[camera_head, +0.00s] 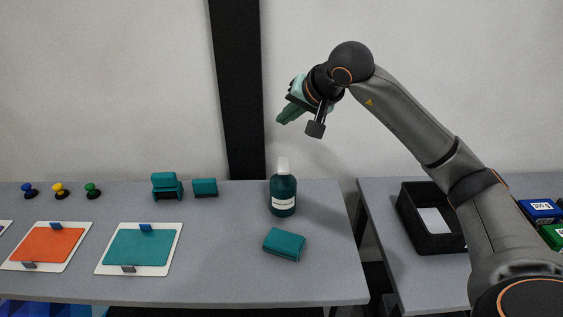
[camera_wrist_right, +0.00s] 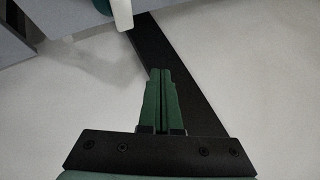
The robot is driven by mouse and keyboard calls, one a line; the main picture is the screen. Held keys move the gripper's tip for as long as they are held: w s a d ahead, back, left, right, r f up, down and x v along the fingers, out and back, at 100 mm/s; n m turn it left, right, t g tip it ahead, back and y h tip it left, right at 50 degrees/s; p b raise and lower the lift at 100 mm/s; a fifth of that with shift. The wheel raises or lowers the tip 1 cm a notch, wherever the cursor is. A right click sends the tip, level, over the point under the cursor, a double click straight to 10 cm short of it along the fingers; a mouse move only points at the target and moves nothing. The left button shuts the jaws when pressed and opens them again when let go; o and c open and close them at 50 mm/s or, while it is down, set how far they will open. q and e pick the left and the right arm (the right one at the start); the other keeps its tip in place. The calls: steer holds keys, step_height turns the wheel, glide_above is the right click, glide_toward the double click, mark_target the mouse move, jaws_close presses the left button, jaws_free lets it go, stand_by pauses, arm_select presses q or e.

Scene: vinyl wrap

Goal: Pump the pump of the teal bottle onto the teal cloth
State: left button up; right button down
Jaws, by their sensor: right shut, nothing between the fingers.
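The teal bottle (camera_head: 283,196) stands upright on the left table, with a white pump top (camera_head: 283,165) and a white label. In the right wrist view a white and teal part of it (camera_wrist_right: 122,14) shows at the top edge. The teal cloth (camera_head: 285,243), a folded block-like piece, lies on the table in front of the bottle. My right gripper (camera_head: 281,120) is raised above the bottle, apart from the pump. Its green fingers (camera_wrist_right: 163,75) are shut with nothing between them. My left gripper is not in view.
Two teal blocks (camera_head: 205,187) (camera_head: 166,187) sit left of the bottle. A teal sheet (camera_head: 140,247) and an orange sheet (camera_head: 48,244) lie clipped on white boards. Several coloured knobs (camera_head: 60,190) stand at the back left. A black bin (camera_head: 406,209) is on the right table, past a gap.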

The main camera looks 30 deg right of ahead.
steer(key=shift+f, duration=0.1)
steer(key=b, duration=0.7)
glide_above(281, 162)
steer(key=s, duration=0.2)
step_height(281, 162, down, 8)
steer(key=shift+d+r, duration=0.1)
steer(key=shift+r, duration=0.05)
steer(key=shift+w+f, duration=0.1)
steer(key=shift+f, duration=0.4)
steer(key=shift+f+b, duration=0.1)
steer(key=shift+b, duration=0.25)
stand_by(0.6)
steer(key=shift+f, duration=0.3)
steer(key=shift+f+b, duration=0.9)
steer(key=shift+f, duration=0.05)
stand_by(0.7)
steer(key=shift+r, duration=0.1)
steer(key=shift+r+p, duration=1.1)
steer(key=shift+r, duration=0.1)
steer(key=shift+r, duration=0.15)
